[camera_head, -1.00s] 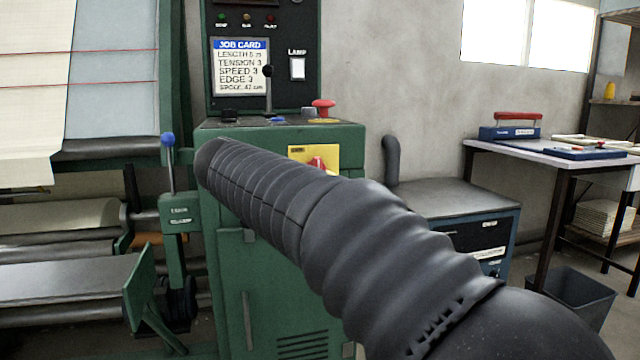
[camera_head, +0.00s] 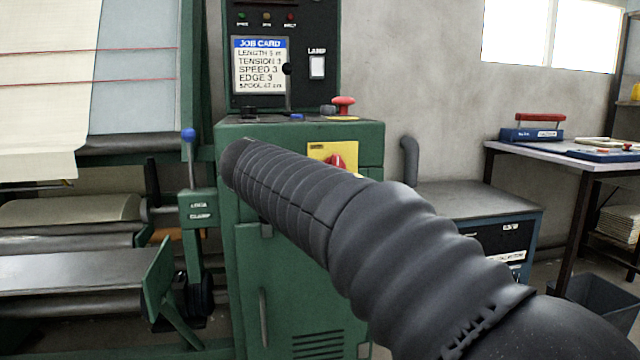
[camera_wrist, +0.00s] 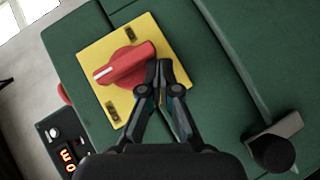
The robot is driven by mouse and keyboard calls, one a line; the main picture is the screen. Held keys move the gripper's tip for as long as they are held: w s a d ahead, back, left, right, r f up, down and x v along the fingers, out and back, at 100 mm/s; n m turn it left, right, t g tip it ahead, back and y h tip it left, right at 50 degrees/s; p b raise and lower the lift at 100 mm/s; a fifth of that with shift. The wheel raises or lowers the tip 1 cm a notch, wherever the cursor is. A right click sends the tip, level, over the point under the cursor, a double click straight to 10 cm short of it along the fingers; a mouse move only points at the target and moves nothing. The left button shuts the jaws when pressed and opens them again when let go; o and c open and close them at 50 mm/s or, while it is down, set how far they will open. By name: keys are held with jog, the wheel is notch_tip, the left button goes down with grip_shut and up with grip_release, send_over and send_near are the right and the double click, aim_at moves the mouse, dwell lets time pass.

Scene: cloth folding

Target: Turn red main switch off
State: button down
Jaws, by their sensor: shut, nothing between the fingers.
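The red main switch (camera_wrist: 124,64) is a rotary knob with a white line on its handle, set on a yellow plate (camera_wrist: 92,53) on the green cabinet. In the head view the red switch (camera_head: 336,161) and yellow plate (camera_head: 319,149) show in part above my arm, which hides the rest. My gripper (camera_wrist: 158,66) is shut and empty, its fingertips at the right end of the red handle in the wrist view. I cannot tell whether they touch it. In the head view the gripper is hidden behind my arm.
A red mushroom button (camera_head: 344,101) and a black-knobbed lever (camera_head: 288,85) stand on top of the green cabinet (camera_head: 300,130). A blue-knobbed clamp lever (camera_head: 190,150) is at left. A grey-topped blue unit (camera_head: 475,196) stands at right. A dark knob (camera_wrist: 272,152) shows lower right in the wrist view.

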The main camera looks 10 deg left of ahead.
jog(key=s+a+p, duration=0.1)
jog(key=s+a, duration=0.6)
jog(key=s, duration=0.4)
dwell(0.6)
